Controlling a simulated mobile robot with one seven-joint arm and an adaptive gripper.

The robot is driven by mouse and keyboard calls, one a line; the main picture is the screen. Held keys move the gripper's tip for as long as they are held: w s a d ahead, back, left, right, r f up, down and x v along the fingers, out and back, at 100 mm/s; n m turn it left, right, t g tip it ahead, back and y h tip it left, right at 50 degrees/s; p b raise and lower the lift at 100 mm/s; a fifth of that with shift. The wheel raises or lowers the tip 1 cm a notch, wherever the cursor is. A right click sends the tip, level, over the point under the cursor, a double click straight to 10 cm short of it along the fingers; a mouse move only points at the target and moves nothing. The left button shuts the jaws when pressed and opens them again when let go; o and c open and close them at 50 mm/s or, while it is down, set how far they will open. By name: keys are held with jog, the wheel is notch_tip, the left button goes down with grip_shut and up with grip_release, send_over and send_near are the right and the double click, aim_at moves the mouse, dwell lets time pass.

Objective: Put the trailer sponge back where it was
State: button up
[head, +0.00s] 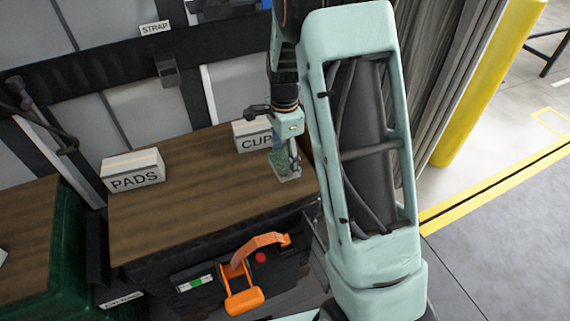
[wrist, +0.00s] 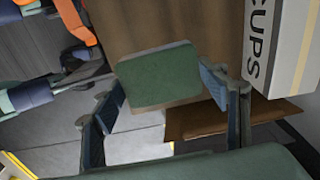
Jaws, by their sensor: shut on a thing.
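The sponge is a rounded block with a green top and a pale brown edge. It shows in the wrist view (wrist: 158,74), between the two blue-grey fingers of my gripper (wrist: 165,90). My gripper is shut on it. In the head view my gripper (head: 287,172) hangs over the right end of the brown tabletop (head: 200,188), in front of the box marked CUPS.
The CUPS box (head: 250,136) stands close behind my gripper; it also shows in the wrist view (wrist: 282,45). A PADS box (head: 133,171) stands at the left. The tabletop between them is clear. An orange handle (head: 243,300) is on the front. A STRAP label (head: 155,28) is on the wall.

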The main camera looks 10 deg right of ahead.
aim_at(285, 157)
jog(key=shift+w+d+f, duration=0.2)
jog(key=shift+w+f, duration=0.05)
jog(key=shift+f, duration=0.15)
jog(key=shift+w+f, duration=0.2)
jog(key=shift+f, duration=1.5)
jog(key=shift+f+b, duration=0.15)
jog(key=shift+b, duration=0.2)
jog(key=o, duration=1.1)
notch_tip(285, 157, up, 12)
jog(key=shift+r+p, duration=0.2)
jog(key=shift+p, duration=0.65)
